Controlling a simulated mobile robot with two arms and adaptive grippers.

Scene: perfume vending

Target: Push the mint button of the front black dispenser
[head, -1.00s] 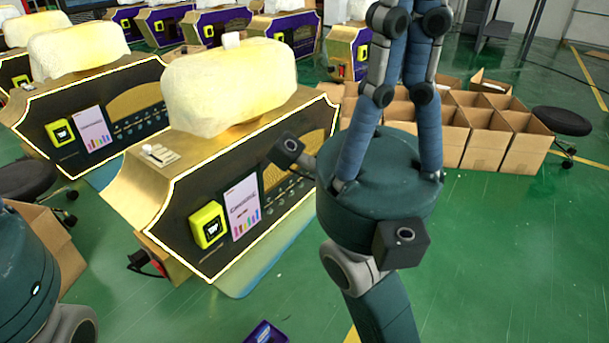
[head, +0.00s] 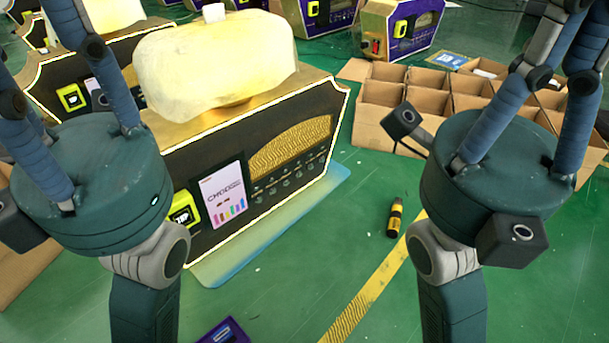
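The front black dispenser (head: 292,140) stands left of centre in the head view, with a gold top, a pale lit outline and a pale yellow block above it. Its front carries a gold patterned panel, a white card (head: 224,195) and a yellow-framed unit (head: 183,212). Small round buttons (head: 285,183) run in rows below the gold panel; their labels are too small to read, so I cannot tell which is mint. My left gripper (head: 68,125) covers the dispenser's left end in the view. My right gripper (head: 548,90) is right of the dispenser, apart from it. Both grippers' fingertips are cut off.
Open cardboard boxes (head: 385,90) stand behind, right of the dispenser. A black and yellow bottle-like object (head: 395,218) stands on the green floor near a yellow line (head: 370,293). A purple item (head: 222,332) lies at the bottom edge. More dispensers stand behind.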

